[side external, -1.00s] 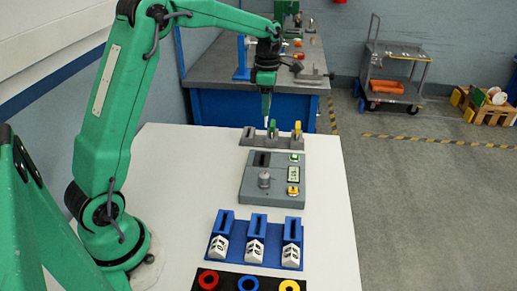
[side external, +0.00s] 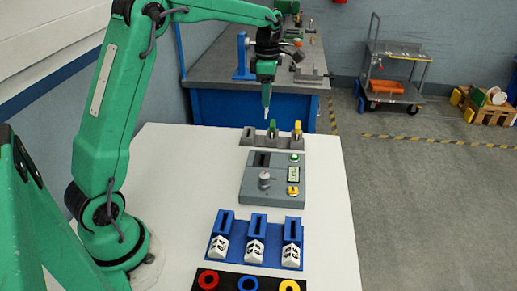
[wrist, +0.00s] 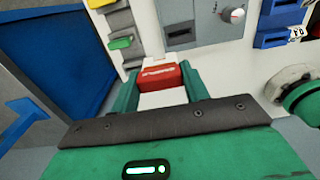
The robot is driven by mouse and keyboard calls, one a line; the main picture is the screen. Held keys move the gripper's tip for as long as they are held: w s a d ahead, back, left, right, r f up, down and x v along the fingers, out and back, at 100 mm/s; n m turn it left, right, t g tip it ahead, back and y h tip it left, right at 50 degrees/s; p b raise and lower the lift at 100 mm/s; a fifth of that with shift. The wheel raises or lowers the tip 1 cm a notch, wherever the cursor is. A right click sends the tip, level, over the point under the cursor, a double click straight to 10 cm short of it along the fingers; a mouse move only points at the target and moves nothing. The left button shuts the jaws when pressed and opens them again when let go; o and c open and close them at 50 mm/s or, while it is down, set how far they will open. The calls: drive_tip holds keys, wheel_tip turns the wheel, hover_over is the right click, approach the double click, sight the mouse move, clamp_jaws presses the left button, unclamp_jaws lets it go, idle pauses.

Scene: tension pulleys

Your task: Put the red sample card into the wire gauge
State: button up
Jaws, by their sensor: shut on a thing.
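My gripper (side external: 267,113) hangs just above the grey card rack (side external: 259,142) in the side view. In the wrist view my gripper (wrist: 160,87) is shut on the red sample card (wrist: 162,75), which sits between its two green fingers. I cannot make out the red card in the side view. The wire gauge (side external: 250,191) is the grey box with a dark slot, a knob, a small display and buttons, nearer the camera than the rack. Part of the gauge (wrist: 190,32) also shows at the top of the wrist view. My gripper is apart from it.
The rack holds a green card (side external: 273,130) and a yellow card (side external: 298,127); its left place looks empty. A blue holder (side external: 250,253) with three white tags stands nearer the camera. Red, blue and yellow rings lie at the front. The table's left side is clear.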

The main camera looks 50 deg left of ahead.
drive_tip(key=shift+f, duration=0.1)
drive_tip(key=s+d+f, duration=0.3)
drive_tip(key=s+f, duration=0.1)
drive_tip(key=f, duration=0.2)
drive_tip(key=shift+f, duration=0.4)
drive_tip(key=shift+f, duration=0.1)
drive_tip(key=shift+f, duration=2.3)
drive_tip(key=shift+f, duration=2.15)
idle(1.9)
drive_tip(key=o, duration=1)
